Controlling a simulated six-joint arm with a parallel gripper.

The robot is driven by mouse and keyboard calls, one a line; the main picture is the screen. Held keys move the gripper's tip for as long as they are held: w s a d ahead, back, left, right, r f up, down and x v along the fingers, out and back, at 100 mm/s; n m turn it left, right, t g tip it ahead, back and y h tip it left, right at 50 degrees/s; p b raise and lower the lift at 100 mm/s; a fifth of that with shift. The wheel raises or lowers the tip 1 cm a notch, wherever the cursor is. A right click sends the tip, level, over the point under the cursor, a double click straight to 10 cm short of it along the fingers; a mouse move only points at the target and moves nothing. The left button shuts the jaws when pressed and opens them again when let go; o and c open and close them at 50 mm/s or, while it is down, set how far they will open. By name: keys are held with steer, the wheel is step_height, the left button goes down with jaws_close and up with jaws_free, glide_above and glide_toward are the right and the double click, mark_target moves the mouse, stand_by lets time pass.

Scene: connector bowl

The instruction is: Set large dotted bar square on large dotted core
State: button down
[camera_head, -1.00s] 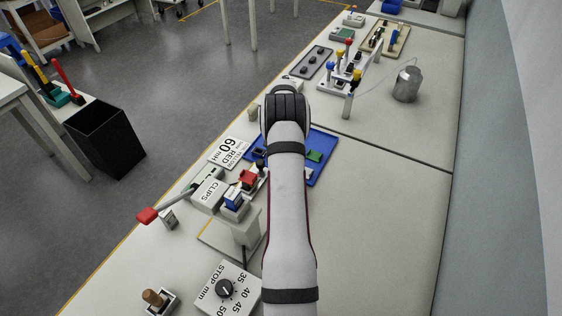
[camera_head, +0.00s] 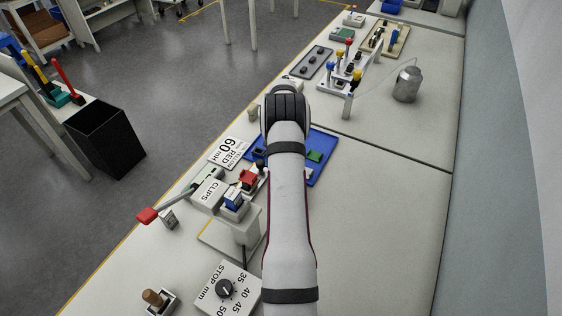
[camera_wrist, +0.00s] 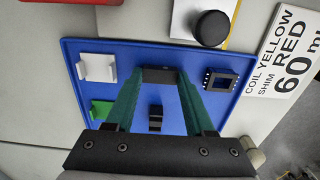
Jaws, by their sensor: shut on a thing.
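My gripper (camera_wrist: 159,80) shows in the wrist view, its two dark green fingers shut on a small dark bar (camera_wrist: 158,75), which I take to be the large dotted bar. Its dots cannot be made out. The bar is between the fingertips over the blue tray (camera_wrist: 110,54); any gap below it cannot be judged. A dark square piece with pale dots along its edges, seemingly the large dotted core (camera_wrist: 219,83), lies on the tray to the right of the fingers. In the head view my arm hides the gripper and bar.
On the tray are a white piece (camera_wrist: 97,67), a green piece (camera_wrist: 101,109) and a black part (camera_wrist: 155,118) between the fingers. A black knob (camera_wrist: 211,28) and a lettered card (camera_wrist: 290,65) stand beyond the tray. The CLIPS box (camera_head: 208,192) stands left of my arm.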

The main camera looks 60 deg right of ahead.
stand_by(0.4)
steer(key=shift+r, duration=2.5)
steer(key=w+a+r+n, duration=0.2)
steer(key=a+r+n, duration=0.25)
steer(key=n, duration=0.25)
step_height(320, 180, up, 4)
steer(key=n, duration=1.1)
glide_above(249, 178)
steer(key=shift+r, duration=0.15)
steer(key=shift+f, duration=4.35)
